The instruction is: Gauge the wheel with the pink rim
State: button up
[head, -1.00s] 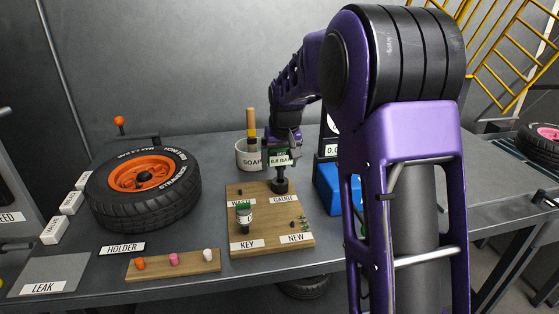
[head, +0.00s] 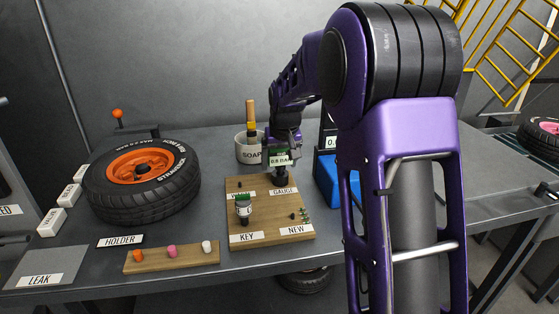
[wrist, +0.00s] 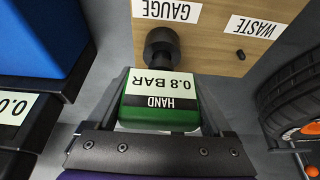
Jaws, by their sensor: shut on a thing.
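The wheel with the pink rim (head: 547,127) shows only in part at the right edge of the head view, well away from my gripper. My gripper (head: 280,151) is above the far right of the wooden board (head: 268,218). In the wrist view, my gripper (wrist: 165,110) is shut on a green hand gauge (wrist: 160,115), whose display reads 0.8 BAR. The gauge's black lower end (wrist: 162,45) is at the board beside the GAUGE label (wrist: 167,10). I cannot tell whether it touches the board.
A wheel with an orange rim (head: 141,165) lies on the left of the bench. A SOAP pot (head: 250,149) with a brush and a blue unit (head: 335,183) flank my gripper. A holder strip (head: 190,258) with coloured caps lies near the front edge.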

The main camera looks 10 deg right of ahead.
jog(key=shift+f+b, duration=0.45)
jog(key=shift+f, duration=0.35)
jog(key=o, duration=1.3)
jog(key=p+v, duration=0.2)
jog(key=v, duration=1.5)
jog(key=shift+r+p, duration=0.3)
